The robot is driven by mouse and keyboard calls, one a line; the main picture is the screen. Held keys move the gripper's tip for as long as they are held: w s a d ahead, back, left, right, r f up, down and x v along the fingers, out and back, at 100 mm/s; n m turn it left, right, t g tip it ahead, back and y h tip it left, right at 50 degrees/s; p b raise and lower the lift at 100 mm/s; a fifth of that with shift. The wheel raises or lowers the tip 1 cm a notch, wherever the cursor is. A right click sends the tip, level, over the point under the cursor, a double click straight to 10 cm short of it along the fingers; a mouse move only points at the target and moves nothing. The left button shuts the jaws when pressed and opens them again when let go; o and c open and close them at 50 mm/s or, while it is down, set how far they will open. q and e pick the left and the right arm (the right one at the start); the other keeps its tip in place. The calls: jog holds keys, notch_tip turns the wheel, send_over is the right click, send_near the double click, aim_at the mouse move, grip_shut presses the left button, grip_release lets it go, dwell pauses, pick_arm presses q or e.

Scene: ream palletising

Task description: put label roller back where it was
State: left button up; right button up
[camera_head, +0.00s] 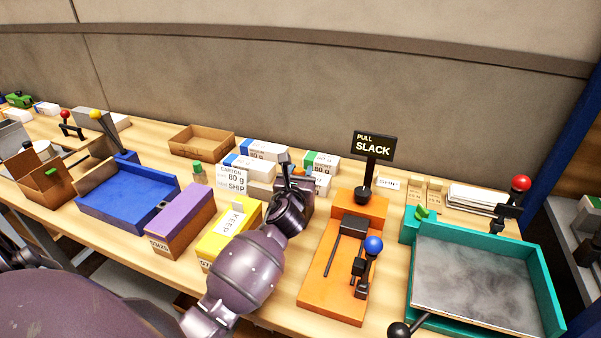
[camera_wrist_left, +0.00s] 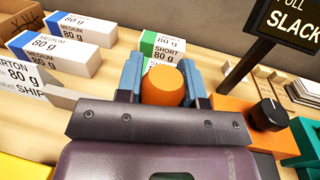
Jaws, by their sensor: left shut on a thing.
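My left gripper (camera_head: 290,172) is above the bench between the yellow carton and the orange fixture. In the left wrist view, its two blue fingers (camera_wrist_left: 164,80) are shut on the label roller (camera_wrist_left: 165,86), which shows as a rounded orange piece. The rest of the roller is hidden behind the gripper's dark front plate. In the head view the gripper and wrist hide most of it. My right gripper is not in view.
An orange fixture (camera_head: 317,280) with a "PULL SLACK" sign (camera_head: 373,146) stands right of my gripper. White "80 g" reams (camera_head: 262,150) lie behind it. A yellow carton (camera_head: 217,240), purple carton (camera_head: 182,222) and blue tray (camera_head: 166,190) are left; a teal tray (camera_head: 548,290) is right.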

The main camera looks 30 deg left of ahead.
pick_arm(q)
jog(key=shift+f, duration=0.3)
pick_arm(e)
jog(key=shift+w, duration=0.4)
pick_arm(q)
jog(key=o, duration=1)
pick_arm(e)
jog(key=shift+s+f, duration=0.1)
pick_arm(q)
jog(key=shift+r, duration=0.5)
jog(key=shift+s+d+r, duration=0.1)
jog(key=shift+s+r, duration=0.05)
jog(key=shift+s, duration=0.1)
jog(key=v, duration=1.1)
jog(key=shift+s+p, duration=0.25)
jog(key=shift+p, duration=0.1)
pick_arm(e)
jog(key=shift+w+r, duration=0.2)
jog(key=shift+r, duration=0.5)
